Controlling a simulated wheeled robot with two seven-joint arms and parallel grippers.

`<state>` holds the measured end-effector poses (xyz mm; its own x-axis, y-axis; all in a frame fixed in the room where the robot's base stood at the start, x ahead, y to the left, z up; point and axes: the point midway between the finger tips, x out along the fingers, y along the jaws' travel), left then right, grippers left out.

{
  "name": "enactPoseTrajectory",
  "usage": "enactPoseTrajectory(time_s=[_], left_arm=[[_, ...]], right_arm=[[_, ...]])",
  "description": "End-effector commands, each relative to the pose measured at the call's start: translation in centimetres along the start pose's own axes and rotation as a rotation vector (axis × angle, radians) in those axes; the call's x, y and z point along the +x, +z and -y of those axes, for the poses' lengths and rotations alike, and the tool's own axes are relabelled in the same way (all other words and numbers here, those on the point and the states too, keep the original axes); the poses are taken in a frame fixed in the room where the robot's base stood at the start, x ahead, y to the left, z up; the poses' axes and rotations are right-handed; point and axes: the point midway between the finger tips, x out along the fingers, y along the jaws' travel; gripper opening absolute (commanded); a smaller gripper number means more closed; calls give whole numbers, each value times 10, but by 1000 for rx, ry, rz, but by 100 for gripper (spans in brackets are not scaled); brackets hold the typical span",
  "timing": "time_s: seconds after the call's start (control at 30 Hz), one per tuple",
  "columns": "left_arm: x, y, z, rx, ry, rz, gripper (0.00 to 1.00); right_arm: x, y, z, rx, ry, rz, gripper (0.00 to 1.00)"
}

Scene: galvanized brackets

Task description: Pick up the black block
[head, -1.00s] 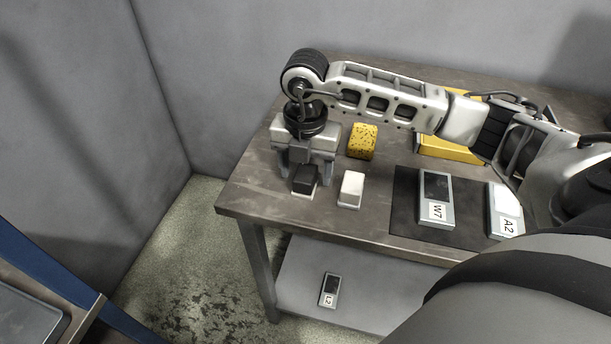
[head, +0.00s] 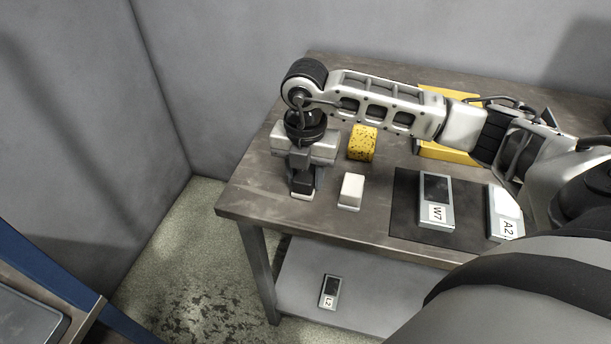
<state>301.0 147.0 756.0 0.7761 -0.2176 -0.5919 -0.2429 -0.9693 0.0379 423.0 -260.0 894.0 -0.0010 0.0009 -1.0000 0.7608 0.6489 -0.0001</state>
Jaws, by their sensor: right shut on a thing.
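The black block (head: 303,184) is at the left part of the metal table (head: 262,203), above a small white base (head: 302,196). My right gripper (head: 304,181) points down over it and is shut on it, with a finger on each side. The block is partly hidden by the gripper. I cannot tell whether the block is clear of its base. My left gripper is not in view.
A white block (head: 351,190) stands close to the right of the gripper. A yellow speckled sponge (head: 362,143) lies behind it. Bracket-like devices labelled W7 (head: 437,200) and A2 (head: 503,212) are to the right, W7 on a dark mat (head: 404,215). A device labelled L2 (head: 329,291) lies on the lower shelf (head: 362,296).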

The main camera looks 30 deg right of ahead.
Motion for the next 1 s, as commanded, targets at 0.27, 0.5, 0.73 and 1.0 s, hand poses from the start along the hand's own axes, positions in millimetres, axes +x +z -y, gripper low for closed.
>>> enactPoseTrajectory(time_s=[0.27,0.5,0.73,1.0], left_arm=[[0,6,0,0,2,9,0],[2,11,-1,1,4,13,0],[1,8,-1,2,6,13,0],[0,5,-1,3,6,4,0]], right_arm=[[-40,-11,3,-6,6,3,14],[-91,-61,19,-9,5,4,14],[-115,-108,35,-7,3,6,14],[-125,-132,43,-2,1,2,14]])
